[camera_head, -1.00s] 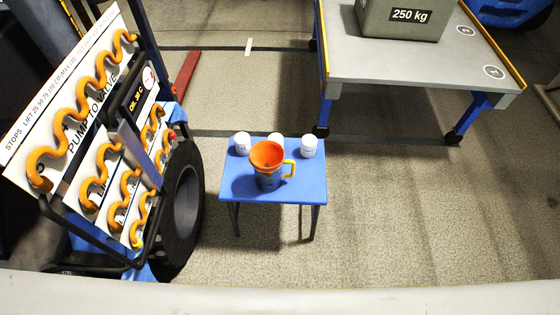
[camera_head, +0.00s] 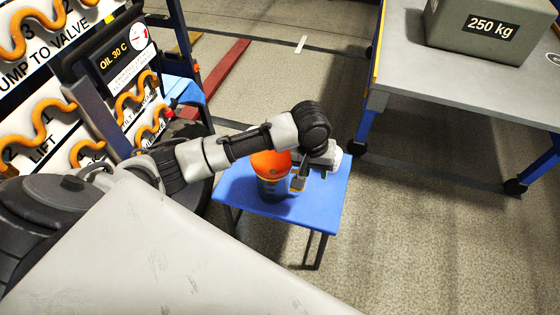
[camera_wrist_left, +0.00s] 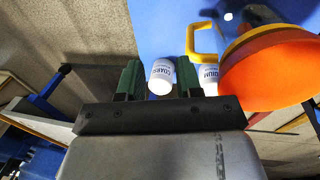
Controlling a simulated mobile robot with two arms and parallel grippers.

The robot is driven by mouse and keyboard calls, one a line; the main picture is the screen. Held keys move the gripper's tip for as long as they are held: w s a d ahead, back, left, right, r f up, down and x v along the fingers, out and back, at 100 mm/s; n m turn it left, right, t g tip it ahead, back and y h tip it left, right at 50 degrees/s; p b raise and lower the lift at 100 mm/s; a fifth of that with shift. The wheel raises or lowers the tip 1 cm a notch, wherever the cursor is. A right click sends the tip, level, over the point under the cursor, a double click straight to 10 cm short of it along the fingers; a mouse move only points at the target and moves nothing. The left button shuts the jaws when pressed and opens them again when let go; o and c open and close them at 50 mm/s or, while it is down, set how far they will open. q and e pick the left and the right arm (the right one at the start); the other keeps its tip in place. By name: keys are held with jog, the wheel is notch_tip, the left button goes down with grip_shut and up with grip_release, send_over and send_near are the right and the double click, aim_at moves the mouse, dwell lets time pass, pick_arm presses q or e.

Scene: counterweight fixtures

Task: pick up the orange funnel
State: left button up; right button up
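The orange funnel (camera_head: 268,162) sits in the mouth of a dark jug (camera_head: 272,188) on a small blue table (camera_head: 320,205). My left arm crosses over it and hides part of its rim. My left gripper (camera_head: 300,180) is just right of the funnel in the head view. In the left wrist view, the gripper (camera_wrist_left: 158,80) has its two fingers apart with nothing held. My right gripper is not in view.
White labelled containers stand on the blue table; one (camera_wrist_left: 162,78) shows between the fingers, another (camera_wrist_left: 209,77) beside the funnel. A grey table (camera_head: 450,85) with a 250 kg block (camera_head: 480,28) is at right.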

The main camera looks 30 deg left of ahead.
pick_arm(q)
jog(key=w+a+r+n+g+y+b, duration=0.2)
jog(key=w+a+r+n+y, duration=0.15)
jog(key=a+r, duration=0.4)
jog(key=shift+n+h, duration=0.35)
jog(key=shift+n, duration=0.3)
jog(key=f+b, duration=0.1)
jog(key=f, duration=0.2)
jog(key=s+f+b, duration=0.1)
jog(key=f, duration=0.1)
jog(key=f+b, duration=0.1)
jog(key=f, duration=0.2)
jog(key=shift+s+a+f, duration=0.15)
jog(key=shift+s+f, duration=0.05)
jog(key=shift+f, duration=0.15)
jog(key=shift+f+b, duration=0.3)
jog(key=shift+f, duration=0.15)
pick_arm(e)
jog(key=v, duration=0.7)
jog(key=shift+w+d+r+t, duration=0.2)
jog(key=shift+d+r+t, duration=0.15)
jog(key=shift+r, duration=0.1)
pick_arm(q)
grip_shut()
